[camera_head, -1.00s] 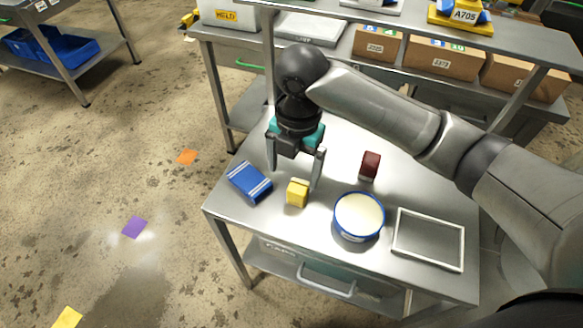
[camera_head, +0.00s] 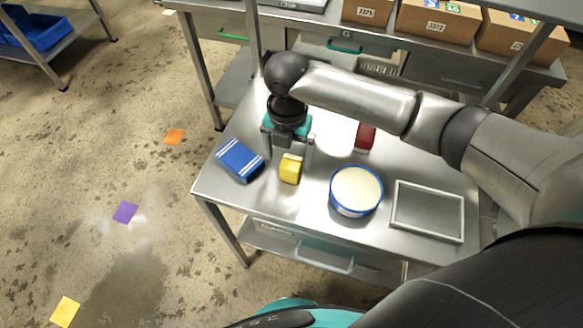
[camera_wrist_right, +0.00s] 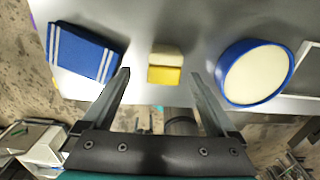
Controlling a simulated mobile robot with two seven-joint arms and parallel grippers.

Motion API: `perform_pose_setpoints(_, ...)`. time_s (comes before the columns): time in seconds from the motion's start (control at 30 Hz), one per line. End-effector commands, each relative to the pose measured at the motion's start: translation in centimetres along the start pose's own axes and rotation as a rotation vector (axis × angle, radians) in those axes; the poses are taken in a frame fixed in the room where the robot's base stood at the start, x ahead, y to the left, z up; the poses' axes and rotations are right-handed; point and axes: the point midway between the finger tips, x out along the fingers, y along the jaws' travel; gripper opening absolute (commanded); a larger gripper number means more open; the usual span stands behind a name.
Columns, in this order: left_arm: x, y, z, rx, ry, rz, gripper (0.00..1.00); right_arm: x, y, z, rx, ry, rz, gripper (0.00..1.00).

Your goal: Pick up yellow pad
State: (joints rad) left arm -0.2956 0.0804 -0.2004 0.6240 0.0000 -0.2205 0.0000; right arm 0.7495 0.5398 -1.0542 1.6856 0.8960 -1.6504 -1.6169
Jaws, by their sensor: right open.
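The yellow pad (camera_head: 290,169) is a small yellow block on the metal table, between a blue box and a round tub. My right gripper (camera_head: 288,158) is open and empty, with its fingers pointing down just behind the pad in the head view. In the right wrist view the pad (camera_wrist_right: 165,66) shows a pale face and a bright yellow face. It lies beyond the fingertips, centred in the gap between the two fingers (camera_wrist_right: 160,76), with nothing between them. My left gripper is not in view.
The blue box with white stripes (camera_head: 239,160) lies left of the pad. A blue-rimmed tub (camera_head: 356,191) stands right of it, then an empty frame-like tray (camera_head: 397,208). A dark red block (camera_head: 365,136) sits behind. A shelf with cardboard boxes (camera_head: 437,22) stands at the back.

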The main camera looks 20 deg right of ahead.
Motion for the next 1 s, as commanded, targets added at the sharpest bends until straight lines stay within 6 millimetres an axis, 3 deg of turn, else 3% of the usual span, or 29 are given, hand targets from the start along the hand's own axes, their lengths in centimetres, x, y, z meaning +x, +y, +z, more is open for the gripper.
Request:
perform_pose_setpoints(0.3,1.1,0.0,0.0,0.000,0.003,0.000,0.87,4.5,-0.7,0.0,0.002,0.000,-0.003,0.93)
perform_pose_setpoints(0.53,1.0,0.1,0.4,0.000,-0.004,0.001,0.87,4.7,-0.7,0.0,0.001,-0.002,-0.001,0.93)
perform_pose_setpoints(1.0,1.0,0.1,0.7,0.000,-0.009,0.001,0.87,4.6,-0.6,0.0,0.001,-0.001,-0.002,0.41)
